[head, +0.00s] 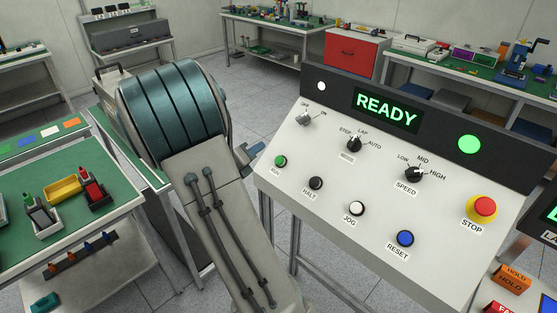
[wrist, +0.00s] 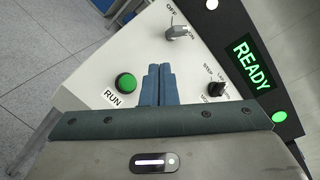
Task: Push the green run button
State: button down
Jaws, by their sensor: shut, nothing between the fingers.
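The green run button (head: 280,161) sits at the left end of the lower row on the sloped control panel (head: 330,190). In the wrist view the run button (wrist: 126,82) is a round green cap in a dark ring, with the RUN label below it. My gripper (wrist: 160,68) is shut and empty, its blue fingertips to the right of the button in that view and apart from it in the picture. In the head view my gripper (head: 253,152) is partly hidden behind my arm, just left of the panel's left edge. Its height above the panel is unclear.
The panel also carries a halt button (head: 316,183), a jog button (head: 357,208), a blue reset button (head: 405,238), a red stop button (head: 485,206) and several knobs. The display (head: 387,109) reads READY. A green-topped bench (head: 110,185) stands left of my arm.

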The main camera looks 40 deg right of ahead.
aim_at(279, 161)
jog(key=shift+f, duration=0.1)
jog(key=shift+w+d+f+b, duration=0.15)
jog(key=shift+d+f+b, duration=1.25)
jog(key=shift+f, duration=0.25)
jog(key=shift+w+d+f+b, duration=0.1)
jog(key=shift+d+f+b, duration=1.05)
jog(key=shift+d+f, duration=0.4)
jog(key=shift+a, duration=0.1)
